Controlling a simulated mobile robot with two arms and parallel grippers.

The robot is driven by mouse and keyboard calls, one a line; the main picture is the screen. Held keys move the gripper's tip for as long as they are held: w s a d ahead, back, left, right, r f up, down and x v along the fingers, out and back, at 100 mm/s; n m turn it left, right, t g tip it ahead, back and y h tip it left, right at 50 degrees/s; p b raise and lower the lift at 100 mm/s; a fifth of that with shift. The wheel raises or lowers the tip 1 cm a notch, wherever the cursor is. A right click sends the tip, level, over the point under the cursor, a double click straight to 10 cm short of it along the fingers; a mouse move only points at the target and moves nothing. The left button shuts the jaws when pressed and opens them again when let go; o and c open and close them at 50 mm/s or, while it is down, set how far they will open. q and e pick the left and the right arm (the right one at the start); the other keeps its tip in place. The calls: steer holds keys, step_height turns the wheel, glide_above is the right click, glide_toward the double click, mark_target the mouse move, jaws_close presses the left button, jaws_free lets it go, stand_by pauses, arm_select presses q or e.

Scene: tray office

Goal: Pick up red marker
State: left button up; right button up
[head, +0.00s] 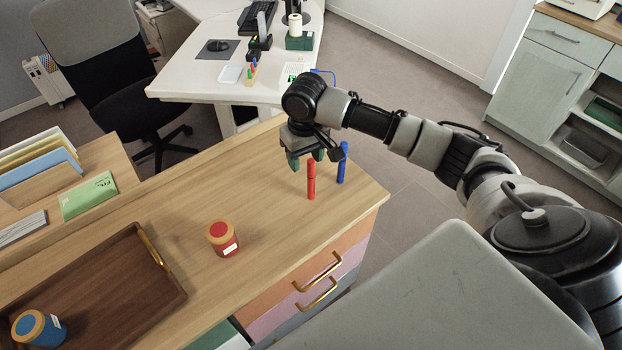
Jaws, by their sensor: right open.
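The red marker (311,181) stands upright near the far right end of the wooden counter. A blue marker (343,163) stands upright just to its right and a little farther back. My right gripper (306,162) comes in from the right and hangs over the counter, beside and just behind the red marker in the picture. Its fingers point down and are open, with nothing seen between them. I cannot tell whether a finger touches either marker. My left gripper is not in view.
A red jar (223,239) stands on the counter, left of the markers. A brown tray (172,289) with a gold handle lies at the lower left, with a blue jar (38,329) at its near end. The counter between the red jar and the markers is clear.

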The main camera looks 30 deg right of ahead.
mark_target(312, 170)
steer(key=shift+m, duration=0.6)
steer(key=d+r, duration=0.1)
steer(key=w+d+r, duration=0.1)
steer(key=d, duration=0.1)
steer(key=shift+w+d+r, duration=0.1)
steer(key=shift+w+r, duration=0.05)
steer(key=shift+r, duration=0.2)
steer(key=shift+d+f, duration=0.15)
steer(key=shift+d, duration=0.05)
step_height(312, 170, down, 5)
steer(key=f, duration=0.3)
steer(key=f+p, duration=0.1)
steer(key=f, duration=0.1)
steer(key=shift+w+a+f, duration=0.1)
steer(key=shift+a, duration=0.3)
jaws_close()
